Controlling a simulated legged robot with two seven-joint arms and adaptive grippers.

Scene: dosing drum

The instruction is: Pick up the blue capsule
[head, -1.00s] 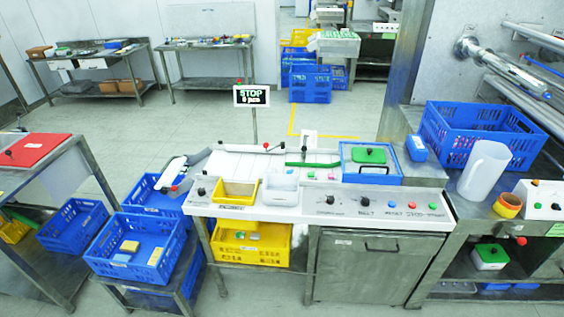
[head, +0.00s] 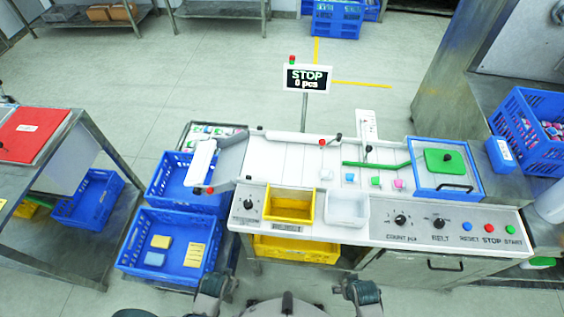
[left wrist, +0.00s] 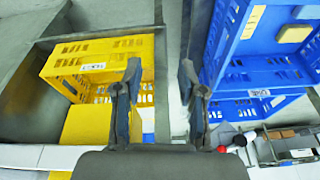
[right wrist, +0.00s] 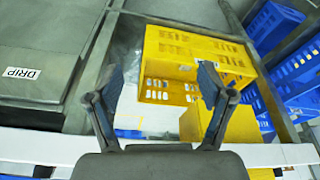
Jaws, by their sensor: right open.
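Small capsules sit in a row on the white belt of the table. My left gripper (head: 215,287) and right gripper (head: 358,289) are low in the head view, in front of the table and apart from the capsules. In the wrist views the left gripper (left wrist: 159,72) and right gripper (right wrist: 159,80) have spread, empty fingers.
A yellow bin (head: 290,191) and a white bin (head: 346,196) stand at the table's front. A green bar (head: 375,164) crosses the belt, with a blue tray (head: 420,142) at its right end. A STOP sign (head: 307,78) rises behind. Blue crates (head: 128,250) stand at left.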

